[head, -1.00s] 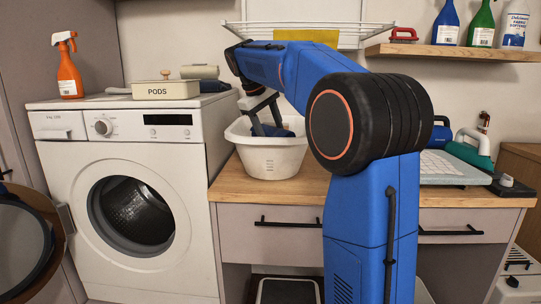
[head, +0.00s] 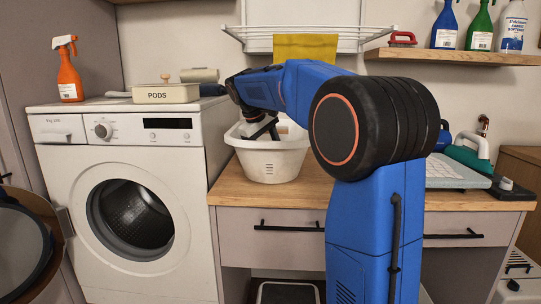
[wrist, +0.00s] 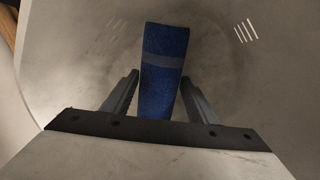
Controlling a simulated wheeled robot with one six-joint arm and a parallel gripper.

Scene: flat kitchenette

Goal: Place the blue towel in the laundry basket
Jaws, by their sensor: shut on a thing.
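The white laundry basket (head: 270,162) stands on the wooden counter beside the washing machine. My gripper (head: 264,130) reaches down into it from above, and the basket's near wall hides the fingertips in the head view. In the wrist view my gripper (wrist: 160,85) is shut on the blue towel (wrist: 163,82), a folded strip with a lighter band, held between the two fingers. The towel is inside the basket, with the pale inner walls around it. I cannot tell whether it touches the basket floor.
The washing machine (head: 130,190) is left of the counter (head: 225,187), with a PODS box (head: 165,94) and an orange spray bottle (head: 69,70) on top. A drying rack with a yellow cloth (head: 305,47) hangs above.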

